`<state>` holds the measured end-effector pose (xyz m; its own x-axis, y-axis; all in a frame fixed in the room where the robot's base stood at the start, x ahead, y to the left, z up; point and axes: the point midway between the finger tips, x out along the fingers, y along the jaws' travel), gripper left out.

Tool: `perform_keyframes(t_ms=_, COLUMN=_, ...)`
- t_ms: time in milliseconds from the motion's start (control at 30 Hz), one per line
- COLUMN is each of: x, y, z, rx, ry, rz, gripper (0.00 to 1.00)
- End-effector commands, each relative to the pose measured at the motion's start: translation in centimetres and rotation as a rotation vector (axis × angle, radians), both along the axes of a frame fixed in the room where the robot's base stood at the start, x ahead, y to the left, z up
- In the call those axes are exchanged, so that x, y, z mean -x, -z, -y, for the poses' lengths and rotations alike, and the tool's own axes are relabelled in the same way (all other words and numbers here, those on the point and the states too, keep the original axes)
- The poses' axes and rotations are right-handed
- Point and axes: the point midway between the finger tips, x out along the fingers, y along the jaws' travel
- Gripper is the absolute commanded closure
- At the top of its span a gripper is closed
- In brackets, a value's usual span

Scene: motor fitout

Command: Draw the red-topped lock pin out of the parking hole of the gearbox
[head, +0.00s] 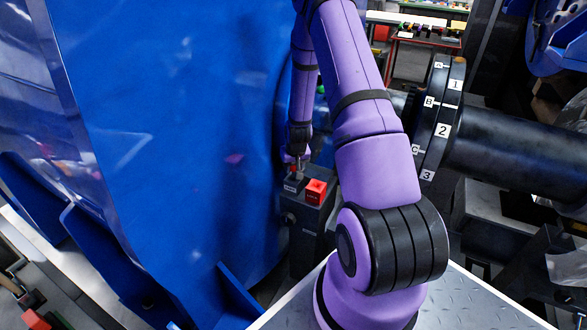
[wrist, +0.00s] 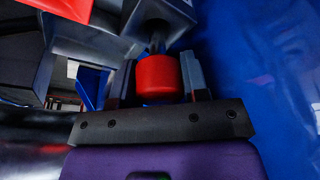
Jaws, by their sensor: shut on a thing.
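The lock pin's red top (wrist: 158,78) sits between the two fingers of my gripper (wrist: 160,88) in the wrist view, and the gripper is shut on it. A short dark length of the pin's shank shows beyond the red top, toward a grey block (wrist: 118,22). How deep the shank sits in a hole cannot be told. In the head view my gripper (head: 297,158) is small, pointing down just above a dark block (head: 294,184) beside the large blue gearbox housing (head: 190,130). The pin is mostly hidden there.
A black flanged coupling (head: 440,120) with lettered and numbered labels and a thick dark shaft (head: 515,158) lie to the right of my arm.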

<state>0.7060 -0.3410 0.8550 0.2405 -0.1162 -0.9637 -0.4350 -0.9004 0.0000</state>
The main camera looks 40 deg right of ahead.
Motion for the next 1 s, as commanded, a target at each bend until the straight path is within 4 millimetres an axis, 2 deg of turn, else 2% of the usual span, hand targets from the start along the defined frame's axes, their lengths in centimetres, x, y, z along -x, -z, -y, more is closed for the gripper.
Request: perform_keyframes(t_ms=1000, x=0.0, y=-3.5, z=0.0, rx=0.000, ry=0.000, rz=0.001, gripper=0.90)
